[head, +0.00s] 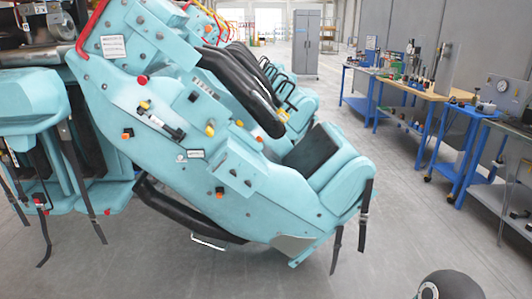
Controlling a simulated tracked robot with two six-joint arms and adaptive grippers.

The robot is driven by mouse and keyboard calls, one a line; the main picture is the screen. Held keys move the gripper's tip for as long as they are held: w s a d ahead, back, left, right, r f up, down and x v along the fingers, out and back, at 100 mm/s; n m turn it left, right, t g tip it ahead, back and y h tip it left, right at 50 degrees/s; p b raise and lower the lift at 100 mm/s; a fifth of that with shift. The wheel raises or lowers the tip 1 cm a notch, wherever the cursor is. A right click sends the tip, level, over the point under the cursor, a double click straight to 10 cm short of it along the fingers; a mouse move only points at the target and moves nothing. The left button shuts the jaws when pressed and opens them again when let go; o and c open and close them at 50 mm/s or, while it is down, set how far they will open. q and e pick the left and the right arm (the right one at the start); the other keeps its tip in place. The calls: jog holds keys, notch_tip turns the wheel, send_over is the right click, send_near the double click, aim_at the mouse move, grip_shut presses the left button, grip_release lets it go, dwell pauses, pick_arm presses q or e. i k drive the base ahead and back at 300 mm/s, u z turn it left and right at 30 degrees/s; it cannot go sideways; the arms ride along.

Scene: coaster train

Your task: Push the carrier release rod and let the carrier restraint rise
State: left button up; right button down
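The teal ride carrier (225,165) fills the left and middle of the head view, tilted down to the right. A black padded restraint (240,85) lies along its upper side, close above the dark seat pad (310,150). A short black and silver rod-like part (160,126) sits on the carrier's side panel, near red, yellow and orange knobs. I cannot tell for certain whether it is the release rod. A thin white bar (208,243) shows below the black lower rail (185,212). Neither gripper is in view.
More teal seats stand behind and at the left (35,130), with black straps hanging. Blue-legged workbenches (420,90) with tools line the right wall. A grey cabinet (305,45) stands at the back.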

aim_at(142, 80)
jog(key=z, duration=0.1)
jog(key=i, duration=1)
jog(key=u, duration=0.05)
